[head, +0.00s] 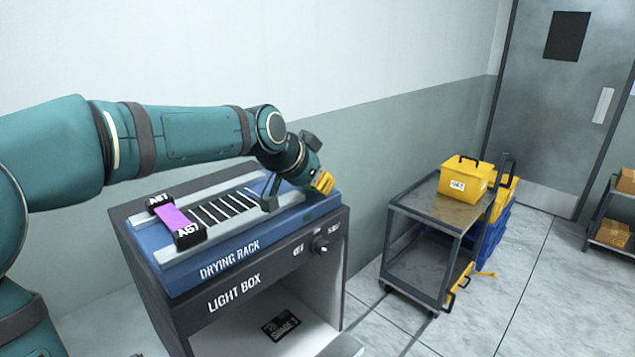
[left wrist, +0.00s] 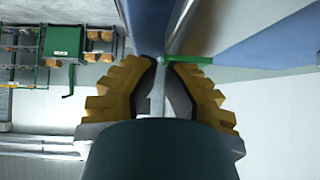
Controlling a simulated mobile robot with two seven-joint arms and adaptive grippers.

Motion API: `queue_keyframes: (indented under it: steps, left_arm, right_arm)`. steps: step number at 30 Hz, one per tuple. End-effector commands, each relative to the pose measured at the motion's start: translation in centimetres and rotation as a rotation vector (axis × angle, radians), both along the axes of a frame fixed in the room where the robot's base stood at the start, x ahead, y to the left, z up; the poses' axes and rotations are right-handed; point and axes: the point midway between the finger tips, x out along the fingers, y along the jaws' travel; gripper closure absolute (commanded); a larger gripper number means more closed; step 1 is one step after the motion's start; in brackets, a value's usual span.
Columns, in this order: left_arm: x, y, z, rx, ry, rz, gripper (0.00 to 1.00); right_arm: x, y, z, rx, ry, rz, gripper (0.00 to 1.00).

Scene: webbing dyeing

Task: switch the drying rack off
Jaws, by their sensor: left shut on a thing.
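The blue drying rack (head: 185,281) sits on top of the dark light box (head: 188,318) in the head view, with several slots along its top. My left gripper (head: 320,183) is at the rack's right far end. In the left wrist view my yellow-padded fingers (left wrist: 159,68) are closed around a thin pale piece (left wrist: 157,97), apparently the rack's switch lever. A small green part (left wrist: 187,60) shows just beyond the fingertips, beside the blue rack body (left wrist: 146,25). The lever's position is hidden by my gripper in the head view. My right gripper is not in view.
A purple webbing strip (head: 174,217) with black end clips lies on the rack's left end. The light box has a knob (head: 320,244) on its front and a dark card (head: 281,325) inside. A grey cart (head: 437,207) with a yellow box (head: 466,179) stands to the right.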

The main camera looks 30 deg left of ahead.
Motion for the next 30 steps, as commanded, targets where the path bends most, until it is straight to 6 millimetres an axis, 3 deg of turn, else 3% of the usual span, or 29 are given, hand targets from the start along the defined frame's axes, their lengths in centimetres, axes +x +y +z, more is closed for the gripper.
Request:
queue_keyframes:
  steps: [1,16,30]
  left_arm:
    - [-0.2,-0.1,-0.7,-0.003,0.018,-0.002,1.00]
    - [-0.2,0.0,-0.9,-0.004,0.025,0.000,1.00]
    - [0.3,1.6,-0.3,-0.003,0.021,0.004,1.00]
  right_arm:
    - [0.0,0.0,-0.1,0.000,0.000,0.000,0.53]
    - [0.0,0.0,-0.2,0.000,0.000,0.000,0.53]
    - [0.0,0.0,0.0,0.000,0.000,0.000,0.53]
